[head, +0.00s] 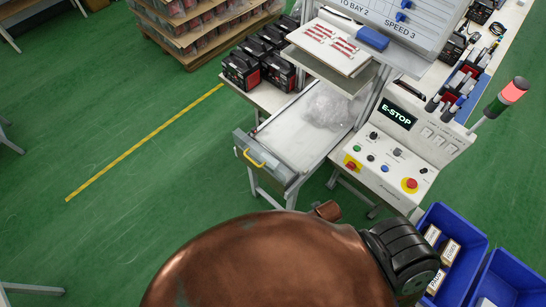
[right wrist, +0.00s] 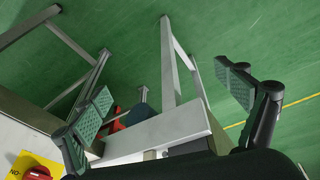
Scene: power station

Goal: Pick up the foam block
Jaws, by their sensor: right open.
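A blue block (head: 373,38), which may be the foam block, rests at the back right of the raised shelf, below the whiteboard. I cannot tell its material. I do not see it in the right wrist view. My right gripper (right wrist: 165,98) is open, with a green-grey pad on each finger and nothing between them. Metal legs and a pale beam of a bench show behind and between its fingers. My right gripper cannot be made out in the head view. My left gripper is not in view.
Blue bins (head: 468,240) lie at lower right. Green floor at left is mostly clear.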

